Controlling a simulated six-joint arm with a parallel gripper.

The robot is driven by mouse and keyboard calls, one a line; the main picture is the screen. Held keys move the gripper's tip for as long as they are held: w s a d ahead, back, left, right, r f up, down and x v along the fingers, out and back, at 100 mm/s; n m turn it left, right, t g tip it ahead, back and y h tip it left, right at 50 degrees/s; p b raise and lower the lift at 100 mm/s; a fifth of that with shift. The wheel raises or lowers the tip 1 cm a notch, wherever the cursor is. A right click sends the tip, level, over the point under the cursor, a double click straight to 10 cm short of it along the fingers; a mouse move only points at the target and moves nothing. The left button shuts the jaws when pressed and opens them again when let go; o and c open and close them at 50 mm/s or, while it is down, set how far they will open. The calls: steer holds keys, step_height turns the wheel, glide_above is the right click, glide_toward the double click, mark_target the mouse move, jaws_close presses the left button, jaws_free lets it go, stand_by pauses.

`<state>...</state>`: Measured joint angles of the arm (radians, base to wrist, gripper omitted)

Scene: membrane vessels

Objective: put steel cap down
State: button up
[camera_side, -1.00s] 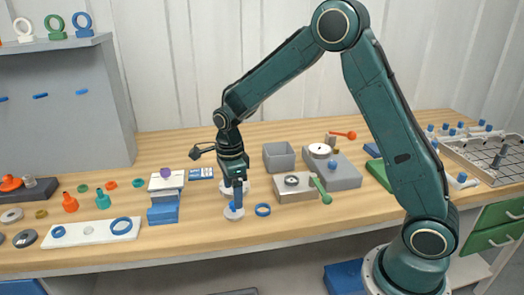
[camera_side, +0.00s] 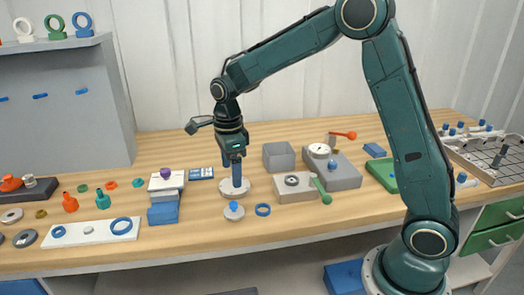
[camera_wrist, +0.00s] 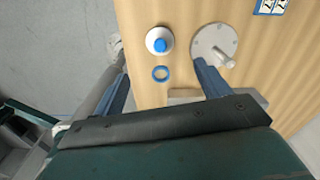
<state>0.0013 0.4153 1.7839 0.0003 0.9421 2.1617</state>
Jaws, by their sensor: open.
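The steel cap (camera_side: 234,212), a pale round disc with a blue knob on top, sits upright on the wooden bench near the front. It also shows in the wrist view (camera_wrist: 159,41), with nothing gripping it. My gripper (camera_side: 237,184) is open and empty, apart from the cap, above and behind it in the side view. In the wrist view its two blue fingers (camera_wrist: 162,78) stand wide apart. A pale round flanged base (camera_side: 228,190) with a short stub lies behind the cap, partly hidden by my fingers in the side view.
A blue ring (camera_side: 263,210) lies right of the cap. Blue blocks (camera_side: 163,212) stand to the left. Bare bench lies in front.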

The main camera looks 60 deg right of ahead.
steer(key=s+r+n+t, duration=0.3)
steer(key=s+r+n, duration=0.8)
steer(key=s+r+n+t, duration=0.1)
steer(key=s+n+t, duration=0.1)
steer(key=s+n, duration=1.1)
steer(key=s, duration=0.2)
steer(key=shift+s+n+t, duration=0.3)
steer(key=shift+s+n, duration=0.05)
steer(key=shift+n, duration=0.05)
